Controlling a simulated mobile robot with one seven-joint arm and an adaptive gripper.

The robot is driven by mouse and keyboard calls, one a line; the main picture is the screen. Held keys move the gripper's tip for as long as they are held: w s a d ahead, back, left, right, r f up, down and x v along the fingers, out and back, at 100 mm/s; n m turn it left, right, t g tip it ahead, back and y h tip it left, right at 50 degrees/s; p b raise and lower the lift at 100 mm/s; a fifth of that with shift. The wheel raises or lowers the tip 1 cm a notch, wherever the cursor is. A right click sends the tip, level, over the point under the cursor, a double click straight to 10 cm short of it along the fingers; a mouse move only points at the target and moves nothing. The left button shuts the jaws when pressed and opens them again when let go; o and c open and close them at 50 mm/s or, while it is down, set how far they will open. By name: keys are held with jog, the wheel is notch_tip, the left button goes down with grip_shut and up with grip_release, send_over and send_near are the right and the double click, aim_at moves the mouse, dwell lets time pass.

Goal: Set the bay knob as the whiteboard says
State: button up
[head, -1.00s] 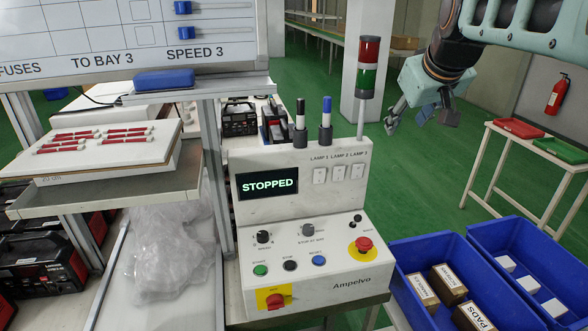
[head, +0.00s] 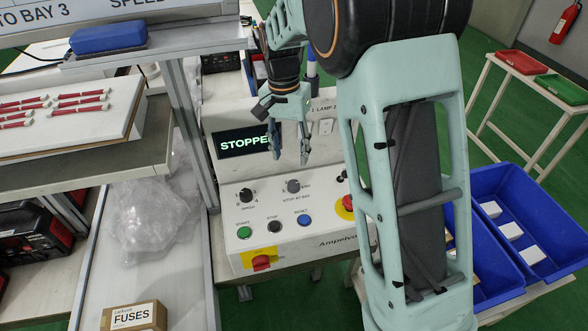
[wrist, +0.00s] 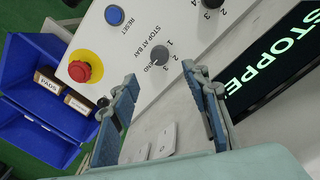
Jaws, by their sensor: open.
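The grey bay knob (head: 293,186), labelled STOP AT BAY, is on the sloped white control panel (head: 300,215). It also shows in the wrist view (wrist: 160,53), with small markings around it; its pointer direction is too small to read. My gripper (head: 290,156) is open and empty above the panel, in front of the screen and just behind the knob in the head view. In the wrist view the knob appears between and beyond the two fingertips (wrist: 160,76), apart from them. The whiteboard (head: 110,12) shows "TO BAY 3" and a cut-off "SPEED".
The speed knob (head: 246,195) is left of the bay knob. Green, black and blue buttons sit below. A red emergency button (wrist: 80,70) is nearby, partly behind my arm in the head view. The screen (head: 240,141) reads STOPPED, partly covered. Blue bins (head: 510,265) stand at right.

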aim_at(294, 184)
jog(key=f, duration=1)
jog(key=shift+s+d+f+p, duration=0.2)
jog(key=shift+d+p, duration=0.1)
jog(key=shift+p, duration=0.05)
jog(key=c, duration=1.2)
jog(key=shift+o, duration=0.2)
jog(key=shift+n, duration=0.3)
jog(key=n+b, duration=0.2)
jog(key=n, duration=0.2)
jog(key=shift+d+n, duration=0.1)
jog(key=shift+n, duration=0.3)
jog(key=n+b, duration=0.1)
jog(key=n, duration=0.5)
jog(key=shift+t, duration=0.3)
jog(key=shift+n, duration=0.3)
